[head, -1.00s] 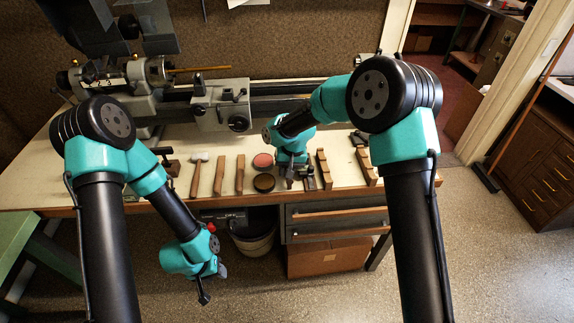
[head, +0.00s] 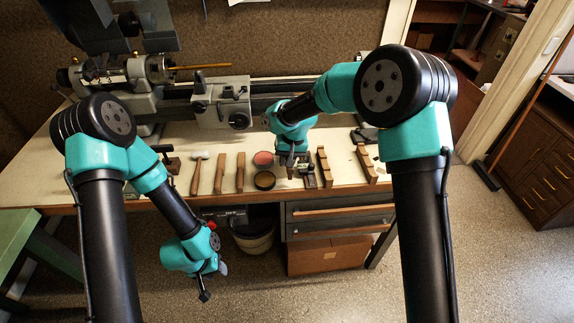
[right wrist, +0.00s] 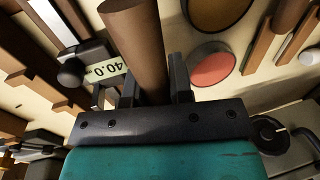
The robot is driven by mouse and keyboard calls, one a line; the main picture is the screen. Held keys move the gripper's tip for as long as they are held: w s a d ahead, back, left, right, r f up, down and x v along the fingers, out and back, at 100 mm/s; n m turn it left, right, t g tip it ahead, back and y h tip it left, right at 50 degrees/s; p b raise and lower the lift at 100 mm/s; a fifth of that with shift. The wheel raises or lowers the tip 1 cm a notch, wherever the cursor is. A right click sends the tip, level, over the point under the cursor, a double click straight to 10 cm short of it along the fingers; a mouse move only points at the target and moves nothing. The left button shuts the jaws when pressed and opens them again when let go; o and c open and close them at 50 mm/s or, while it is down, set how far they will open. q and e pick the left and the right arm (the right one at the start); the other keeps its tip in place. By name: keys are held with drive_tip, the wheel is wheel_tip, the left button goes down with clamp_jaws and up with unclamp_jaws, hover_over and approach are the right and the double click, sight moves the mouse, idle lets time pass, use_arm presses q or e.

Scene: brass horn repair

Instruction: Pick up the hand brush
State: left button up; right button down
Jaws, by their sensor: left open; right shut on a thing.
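My right gripper (head: 291,162) is over the bench among the tools in the head view. In the right wrist view its fingers (right wrist: 154,86) are shut on a rounded brown wooden handle, which I take to be the hand brush (right wrist: 137,42). In the head view I cannot clearly make out the brush at the gripper. My left gripper (head: 206,286) hangs open and empty in front of the bench, below its top.
A red tin (head: 263,158) and an amber-topped tin (head: 265,181) stand left of my right gripper. A white-headed mallet (head: 196,174) lies farther left. Notched wooden blocks (head: 325,168) lie to the right. A lathe (head: 222,103) stands behind.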

drive_tip(key=s+r, duration=0.1)
drive_tip(key=s, duration=1.5)
drive_tip(key=shift+r, duration=0.15)
